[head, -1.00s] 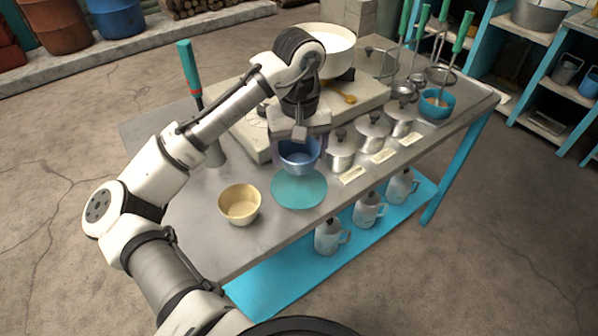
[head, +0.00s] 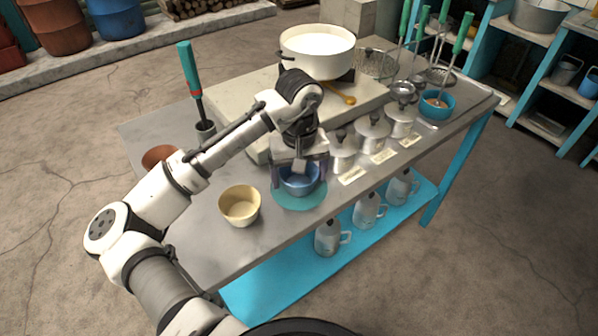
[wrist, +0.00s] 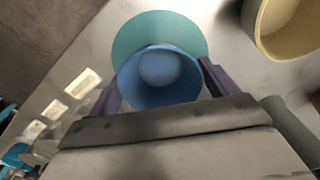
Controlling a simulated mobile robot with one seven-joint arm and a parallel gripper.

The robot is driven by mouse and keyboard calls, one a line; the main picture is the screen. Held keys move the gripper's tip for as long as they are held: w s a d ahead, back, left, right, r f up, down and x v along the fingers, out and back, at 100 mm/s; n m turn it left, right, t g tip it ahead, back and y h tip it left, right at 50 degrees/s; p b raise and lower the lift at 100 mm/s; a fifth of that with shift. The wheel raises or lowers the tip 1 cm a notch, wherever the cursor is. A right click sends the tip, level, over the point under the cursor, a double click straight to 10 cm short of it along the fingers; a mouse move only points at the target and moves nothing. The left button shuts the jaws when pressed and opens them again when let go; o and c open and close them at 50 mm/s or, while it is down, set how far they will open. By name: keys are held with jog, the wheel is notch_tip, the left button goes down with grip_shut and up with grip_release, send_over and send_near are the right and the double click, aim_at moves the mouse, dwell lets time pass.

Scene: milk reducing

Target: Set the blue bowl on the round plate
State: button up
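The blue bowl (head: 299,181) is upright between the fingers of my gripper (head: 300,172), which is shut on it from both sides. The round teal plate (head: 301,204) lies flat on the table directly below, its front part showing. In the wrist view the bowl (wrist: 158,80) sits between the two fingers (wrist: 160,90) and covers the near part of the plate (wrist: 160,25). The bowl is over the plate, off its centre in this view. I cannot tell whether its base touches the plate.
A cream bowl (head: 240,206) stands close left of the plate. Lidded metal pots (head: 342,152) with labels stand to the right. A brown bowl (head: 160,155) is partly behind my arm. A large white pot (head: 317,55) stands at the back. Mugs (head: 328,238) sit on the lower shelf.

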aim_at(299, 185)
jog(key=shift+o, duration=1.2)
jog(key=shift+r, duration=0.1)
notch_tip(299, 185, up, 12)
